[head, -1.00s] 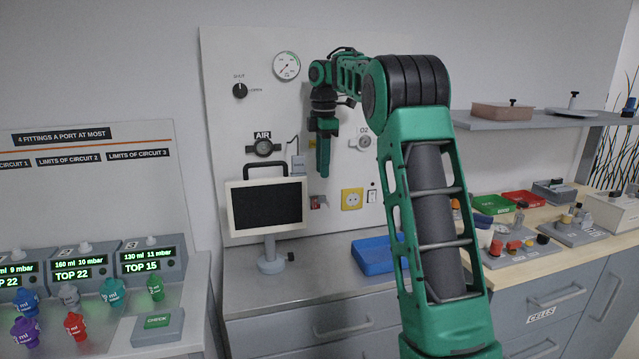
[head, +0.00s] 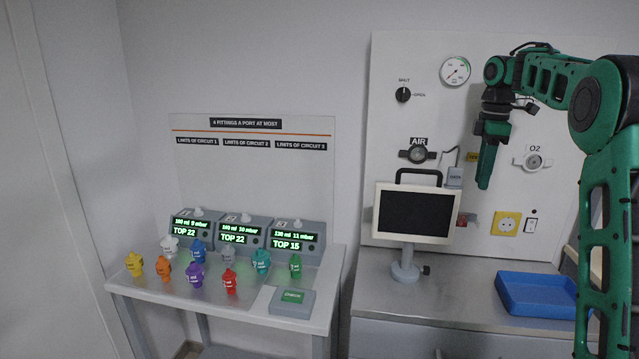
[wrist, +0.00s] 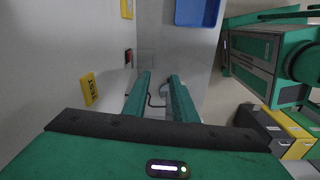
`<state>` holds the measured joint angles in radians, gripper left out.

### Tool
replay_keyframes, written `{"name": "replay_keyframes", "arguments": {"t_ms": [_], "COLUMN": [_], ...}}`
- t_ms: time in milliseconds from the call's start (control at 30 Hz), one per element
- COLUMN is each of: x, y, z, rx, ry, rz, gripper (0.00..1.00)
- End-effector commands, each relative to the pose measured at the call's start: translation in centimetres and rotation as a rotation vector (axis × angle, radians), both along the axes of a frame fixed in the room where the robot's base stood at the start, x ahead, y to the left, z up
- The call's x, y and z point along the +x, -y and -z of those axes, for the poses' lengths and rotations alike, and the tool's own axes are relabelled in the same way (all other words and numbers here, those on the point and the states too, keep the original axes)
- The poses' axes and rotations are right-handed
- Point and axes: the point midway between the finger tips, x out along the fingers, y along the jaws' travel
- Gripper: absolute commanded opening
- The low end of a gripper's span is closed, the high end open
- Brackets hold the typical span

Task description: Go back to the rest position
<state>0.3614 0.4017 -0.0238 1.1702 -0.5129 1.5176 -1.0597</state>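My green gripper (head: 486,176) hangs pointing down in front of the white wall panel (head: 385,75), above and to the right of the monitor. In the wrist view my gripper (wrist: 160,82) shows two fingers apart with nothing held between them. My arm is bent, its upper part rising at the right edge of the head view.
A monitor (head: 416,213) stands on the metal counter (head: 455,290) beside a blue tray (head: 537,294). On the left, a table (head: 240,308) bears three lit ventilator units (head: 239,234), several coloured fittings (head: 195,274) and a CHECK box (head: 291,302). Floor at the far left looks clear.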

Motion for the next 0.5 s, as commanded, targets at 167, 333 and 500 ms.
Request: {"name": "replay_keyframes", "arguments": {"t_ms": [167, 333, 500], "x": [-5.6, -12.0, -19.0], "y": [-1.6, -2.9, -3.9], "z": [0.1, 1.5, 3.8], "rx": [0.029, 0.053, 0.068], "ry": [-0.003, -0.007, -0.013], "rz": [0.272, 0.574, 0.873], "gripper": [0.25, 0.25, 0.25]}}
